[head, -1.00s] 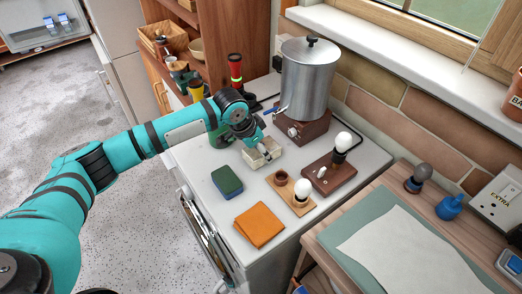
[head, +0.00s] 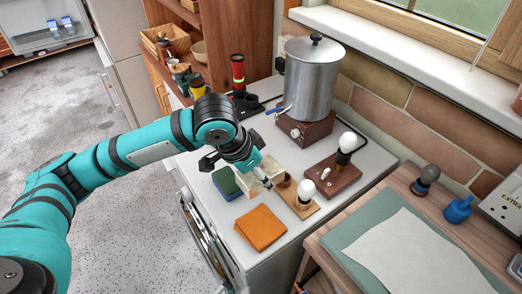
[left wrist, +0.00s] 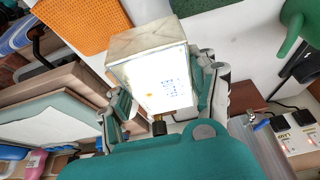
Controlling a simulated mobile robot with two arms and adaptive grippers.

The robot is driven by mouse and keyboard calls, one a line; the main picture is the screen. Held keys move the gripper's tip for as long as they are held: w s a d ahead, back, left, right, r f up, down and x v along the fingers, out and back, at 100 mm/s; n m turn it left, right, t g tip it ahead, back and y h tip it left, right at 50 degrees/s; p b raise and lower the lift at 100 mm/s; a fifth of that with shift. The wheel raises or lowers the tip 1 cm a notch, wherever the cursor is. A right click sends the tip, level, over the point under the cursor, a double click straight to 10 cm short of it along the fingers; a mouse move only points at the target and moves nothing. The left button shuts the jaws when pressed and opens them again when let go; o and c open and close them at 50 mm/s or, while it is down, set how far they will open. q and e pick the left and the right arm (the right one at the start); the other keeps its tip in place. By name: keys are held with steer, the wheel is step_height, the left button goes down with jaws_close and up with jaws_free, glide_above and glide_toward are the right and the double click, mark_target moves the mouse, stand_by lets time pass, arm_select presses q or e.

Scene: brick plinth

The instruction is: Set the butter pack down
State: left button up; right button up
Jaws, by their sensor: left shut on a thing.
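The butter pack is a pale block (left wrist: 150,75) with a bright white printed face and a mottled cream side. It fills the middle of the left wrist view. My left gripper (left wrist: 165,88) is shut on it, one finger at each side. In the head view, my left gripper (head: 264,181) is over the white counter, and the pale pack (head: 272,166) shows partly behind the fingers. Its underside is hidden, so I cannot tell whether it touches the counter. My right gripper is in neither view.
A green and blue sponge (head: 227,184) is close at the left, an orange cloth (head: 261,227) in front. A wooden board with a white bulb (head: 304,188) stands close right. A brown switch base (head: 332,178) and metal urn (head: 312,80) stand beyond. Bare counter (head: 225,215) shows left of the cloth.

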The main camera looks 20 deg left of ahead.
mark_target(237, 171)
arm_select(q)
steer(key=s, duration=0.3)
steer(key=s+d, duration=0.1)
steer(key=s, duration=0.2)
steer(key=shift+s+d, duration=0.1)
steer(key=shift+d, duration=0.1)
steer(key=w+a+n, duration=0.1)
steer(key=a+n, duration=0.1)
steer(key=w+a+r+n+y, duration=0.1)
steer(key=w+a+n, duration=0.1)
steer(key=w+a+r+n+y, duration=0.1)
steer(key=w+a+n, duration=0.1)
steer(key=shift+n+t, duration=0.4)
steer(key=shift+w+a+r+n+y, duration=0.15)
steer(key=shift+a+n+y, duration=0.25)
